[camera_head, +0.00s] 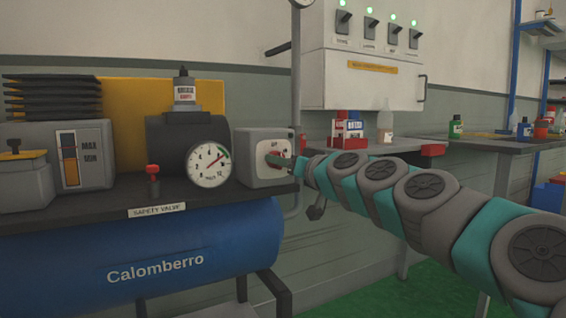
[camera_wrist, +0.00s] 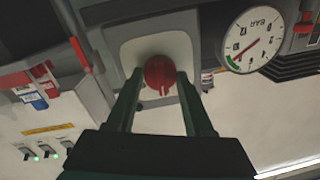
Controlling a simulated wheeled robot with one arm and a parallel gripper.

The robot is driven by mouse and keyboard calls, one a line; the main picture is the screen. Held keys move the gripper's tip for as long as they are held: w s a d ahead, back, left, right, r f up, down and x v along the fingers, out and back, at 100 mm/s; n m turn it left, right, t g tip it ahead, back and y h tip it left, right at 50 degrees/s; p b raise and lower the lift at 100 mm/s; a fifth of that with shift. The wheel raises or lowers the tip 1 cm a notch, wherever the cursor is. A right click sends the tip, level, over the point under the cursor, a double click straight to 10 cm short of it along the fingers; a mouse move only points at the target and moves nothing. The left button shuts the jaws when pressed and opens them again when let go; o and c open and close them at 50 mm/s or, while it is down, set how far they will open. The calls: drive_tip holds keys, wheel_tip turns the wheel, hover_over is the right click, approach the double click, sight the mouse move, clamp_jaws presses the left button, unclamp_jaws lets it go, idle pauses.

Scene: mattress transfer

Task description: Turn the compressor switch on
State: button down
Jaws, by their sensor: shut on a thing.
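The compressor switch is a red knob (camera_wrist: 160,74) on a light grey box (camera_head: 258,140) at the right end of the compressor (camera_head: 140,235). My gripper (camera_wrist: 160,84) has its two dark green fingers on either side of the red knob and is shut on it. In the head view my arm reaches in from the right and my gripper (camera_head: 284,161) is at the front of the box, hiding much of the knob. The knob's exact turn position is hard to read.
A pressure gauge (camera_head: 209,165) sits just left of the switch box. A red safety valve (camera_head: 153,172) stands farther left. A wall panel (camera_head: 362,60) with several switches and green lights is above. A workbench (camera_head: 480,145) with bottles stands at the right.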

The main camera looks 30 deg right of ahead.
drive_tip(key=m+p, duration=0.2)
drive_tip(key=m, duration=0.9)
drive_tip(key=shift+a+f+m+t+p, duration=0.1)
drive_tip(key=shift+m+t+p, duration=0.2)
drive_tip(key=shift+t+p, duration=0.1)
idle(0.4)
drive_tip(key=shift+c, duration=1.4)
unclamp_jaws()
drive_tip(key=shift+s, duration=0.1)
drive_tip(key=s, duration=0.7)
drive_tip(key=shift+s+d+f+b, duration=0.25)
drive_tip(key=shift+s+d+b, duration=0.05)
drive_tip(key=shift+d+b, duration=0.05)
